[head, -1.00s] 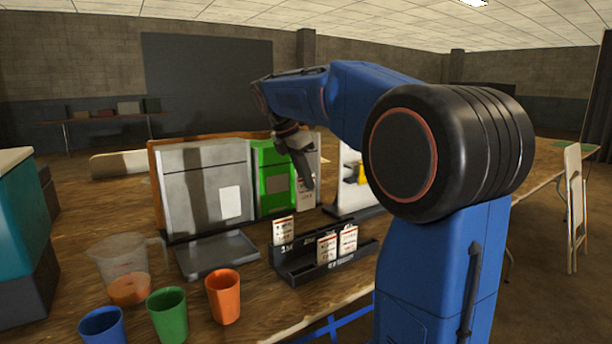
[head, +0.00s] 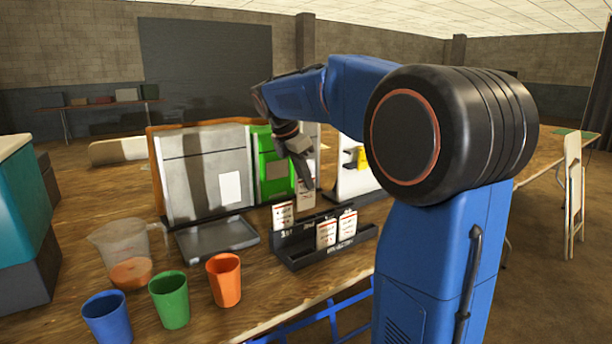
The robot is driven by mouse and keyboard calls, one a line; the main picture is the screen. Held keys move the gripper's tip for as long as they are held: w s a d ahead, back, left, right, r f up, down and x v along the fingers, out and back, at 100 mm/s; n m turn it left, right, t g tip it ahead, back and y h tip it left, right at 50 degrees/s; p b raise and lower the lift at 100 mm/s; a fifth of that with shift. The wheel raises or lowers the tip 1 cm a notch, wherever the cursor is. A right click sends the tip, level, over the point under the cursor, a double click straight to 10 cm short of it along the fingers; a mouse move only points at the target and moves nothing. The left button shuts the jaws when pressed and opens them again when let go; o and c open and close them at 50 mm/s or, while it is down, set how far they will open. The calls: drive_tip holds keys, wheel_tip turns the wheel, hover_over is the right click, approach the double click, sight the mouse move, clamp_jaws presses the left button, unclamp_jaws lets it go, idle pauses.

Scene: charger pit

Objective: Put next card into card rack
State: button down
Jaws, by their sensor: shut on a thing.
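The black card rack (head: 296,262) stands on the wooden table, right of the grey tray. It holds a white printed card (head: 283,216) at its back left and two more cards, one at the front middle (head: 326,233) and one to its right (head: 347,226). My gripper (head: 304,182) points down above the back of the rack, shut on a pale card (head: 306,197). The held card hangs roughly upright, just behind the rack and right of the back-left card. Whether it touches the rack cannot be told.
A grey machine (head: 205,175) and green panel (head: 273,172) stand behind. A grey tray (head: 217,238), a clear jug (head: 120,245) and blue (head: 107,318), green (head: 169,300) and orange (head: 224,280) cups are to the left. A white stand (head: 352,180) is at right.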

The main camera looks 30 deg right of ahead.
drive_tip(key=shift+f, duration=2.4)
drive_tip(key=c, duration=1.9)
unclamp_jaws()
drive_tip(key=shift+o, duration=0.2)
drive_tip(key=shift+r, duration=0.1)
drive_tip(key=v, duration=1.7)
drive_tip(key=shift+s+r, duration=0.1)
drive_tip(key=shift+s, duration=0.1)
